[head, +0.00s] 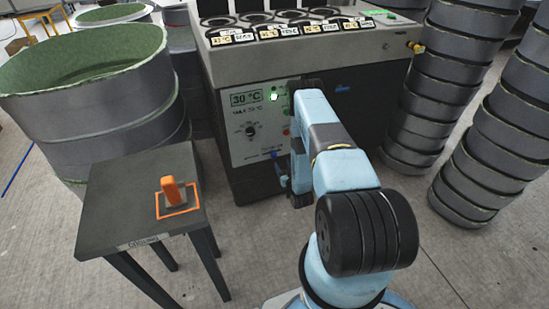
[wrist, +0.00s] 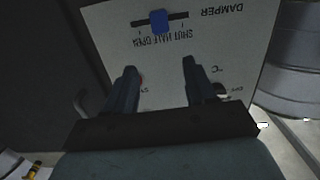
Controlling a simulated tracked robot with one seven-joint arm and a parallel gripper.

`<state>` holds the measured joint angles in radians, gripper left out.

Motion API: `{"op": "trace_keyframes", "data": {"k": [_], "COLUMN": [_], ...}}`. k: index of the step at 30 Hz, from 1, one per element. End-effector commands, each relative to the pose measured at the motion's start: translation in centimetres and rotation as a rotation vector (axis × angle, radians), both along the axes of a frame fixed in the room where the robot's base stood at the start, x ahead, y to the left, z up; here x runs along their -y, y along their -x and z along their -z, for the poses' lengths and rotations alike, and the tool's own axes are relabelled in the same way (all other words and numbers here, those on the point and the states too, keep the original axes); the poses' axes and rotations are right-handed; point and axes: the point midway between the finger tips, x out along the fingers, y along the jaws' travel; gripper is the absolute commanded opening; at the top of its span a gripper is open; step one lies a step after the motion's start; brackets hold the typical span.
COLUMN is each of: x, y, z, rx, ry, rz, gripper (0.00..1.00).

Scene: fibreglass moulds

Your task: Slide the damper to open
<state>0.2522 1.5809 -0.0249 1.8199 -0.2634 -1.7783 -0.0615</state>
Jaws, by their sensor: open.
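In the wrist view the damper is a dark slot on a pale panel (wrist: 225,48), with a blue knob (wrist: 159,22) near the middle of the slot. The lettering DAMPER and SHUT HALF OPEN stands upside down there. My gripper (wrist: 159,68) is open and empty; its two dark fingers point toward the panel. The knob lies beyond the fingertips, in line with the gap between them and apart from both. In the head view my arm covers part of the cabinet front (head: 250,155), and I cannot make out the slot or fingertips clearly.
A small dark table (head: 110,200) with an orange-handled object (head: 170,188) stands at the left. Large grey round moulds (head: 85,95) stand behind it. Stacks of grey rings (head: 450,85) rise at the right. A dial (head: 250,131) and a lit green lamp (head: 273,97) sit on the cabinet.

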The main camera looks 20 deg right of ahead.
Motion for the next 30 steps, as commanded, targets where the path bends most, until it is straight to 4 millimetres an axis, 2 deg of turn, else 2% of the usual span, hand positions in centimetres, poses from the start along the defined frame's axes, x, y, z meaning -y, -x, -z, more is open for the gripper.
{"op": "trace_keyframes", "data": {"k": [1,6,11,17,30], "x": [-0.1,-0.4,-0.4,-0.4,-0.5], "y": [1.2,3.4,3.8,1.6,-6.1], "z": [1.2,3.1,3.5,3.5,3.5], "rx": [0.007,0.039,0.051,0.053,0.052], "ry": [-0.006,-0.016,-0.019,-0.018,-0.018], "rz": [0.002,0.004,0.005,0.005,0.004], "gripper": [0.55,0.55,0.55,0.55,0.55]}}
